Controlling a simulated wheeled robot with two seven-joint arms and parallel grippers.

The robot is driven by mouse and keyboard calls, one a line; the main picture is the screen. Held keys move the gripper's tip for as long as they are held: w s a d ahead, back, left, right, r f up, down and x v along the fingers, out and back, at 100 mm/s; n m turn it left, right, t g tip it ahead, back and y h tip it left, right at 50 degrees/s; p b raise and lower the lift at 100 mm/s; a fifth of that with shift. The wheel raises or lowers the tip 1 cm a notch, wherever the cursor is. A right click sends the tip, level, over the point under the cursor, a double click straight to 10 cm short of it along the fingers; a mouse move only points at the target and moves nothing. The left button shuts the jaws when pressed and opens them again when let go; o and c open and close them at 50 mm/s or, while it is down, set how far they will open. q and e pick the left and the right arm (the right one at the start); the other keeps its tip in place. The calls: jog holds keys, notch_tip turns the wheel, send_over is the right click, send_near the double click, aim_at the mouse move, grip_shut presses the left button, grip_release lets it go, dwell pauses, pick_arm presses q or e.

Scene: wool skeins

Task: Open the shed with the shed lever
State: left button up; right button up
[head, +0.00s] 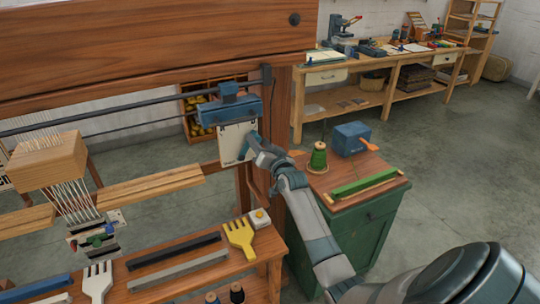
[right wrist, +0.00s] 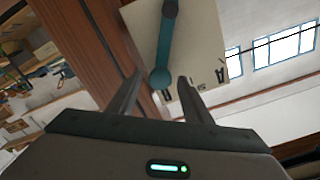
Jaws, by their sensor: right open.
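The shed lever (right wrist: 165,42) is a teal bar with a round knob at its end, mounted on a cream plate (right wrist: 203,45). In the head view the plate (head: 232,140) hangs below a blue housing (head: 228,108) on the loom's right post. My right gripper (right wrist: 159,78) is open, and its two fingers appear on either side of the lever's knob in the right wrist view. I cannot tell whether they touch it. In the head view my right gripper (head: 252,148) is at the plate's lower right and hides most of the lever. My left gripper is not in view.
A green cabinet (head: 372,225) beside my right arm bears a green spool (head: 318,158), a blue box with orange handles (head: 352,138) and a green-and-wood bar (head: 364,185). A yellow comb (head: 240,236) lies on the front bench. The loom post (head: 278,120) stands close to the gripper.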

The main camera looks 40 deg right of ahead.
jog(key=b+v, duration=0.4)
jog(key=v, duration=1.3)
jog(key=shift+a, duration=0.15)
